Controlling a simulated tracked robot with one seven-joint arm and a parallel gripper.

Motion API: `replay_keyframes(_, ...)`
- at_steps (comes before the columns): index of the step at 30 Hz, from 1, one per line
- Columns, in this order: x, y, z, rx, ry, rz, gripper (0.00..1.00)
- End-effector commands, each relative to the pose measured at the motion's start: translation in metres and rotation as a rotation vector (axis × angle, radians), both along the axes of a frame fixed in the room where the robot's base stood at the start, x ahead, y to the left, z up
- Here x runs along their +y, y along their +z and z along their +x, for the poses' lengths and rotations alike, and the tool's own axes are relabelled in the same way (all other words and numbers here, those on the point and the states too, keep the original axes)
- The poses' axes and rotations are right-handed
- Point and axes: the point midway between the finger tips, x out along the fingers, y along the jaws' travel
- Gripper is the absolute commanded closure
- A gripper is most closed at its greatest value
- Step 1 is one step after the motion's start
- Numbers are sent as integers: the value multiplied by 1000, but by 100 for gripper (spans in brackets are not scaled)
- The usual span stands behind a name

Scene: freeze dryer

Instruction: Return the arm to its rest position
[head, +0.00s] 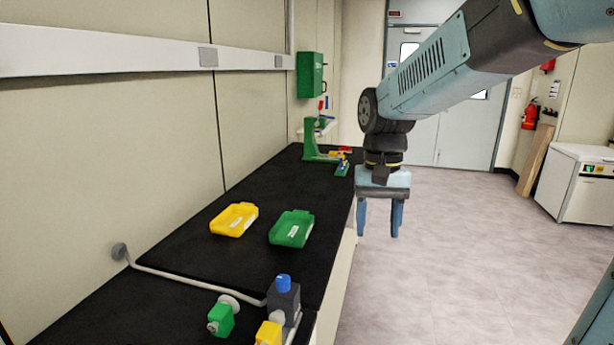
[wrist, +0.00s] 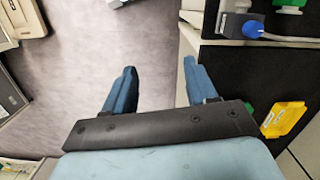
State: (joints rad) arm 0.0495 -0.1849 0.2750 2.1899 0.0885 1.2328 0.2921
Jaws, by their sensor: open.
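My gripper (head: 380,218) hangs from my blue-grey arm with its two fingers pointing down. It is just off the right edge of the black-topped bench (head: 190,278), over the floor side. The fingers are apart with nothing between them. The wrist view also shows my gripper (wrist: 155,82) open and empty, with floor between and beyond the fingers.
A yellow tray (head: 233,220) and a green tray (head: 291,229) sit on the bench. A blue-knobbed valve (head: 283,297) with piping stands at the near end. A green stand (head: 312,140) is at the far end.

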Motion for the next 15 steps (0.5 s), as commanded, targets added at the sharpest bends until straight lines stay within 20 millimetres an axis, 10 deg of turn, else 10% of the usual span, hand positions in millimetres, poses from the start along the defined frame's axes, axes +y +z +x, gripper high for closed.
replay_keyframes(15,-69,30,-69,-391,61,-20,43)
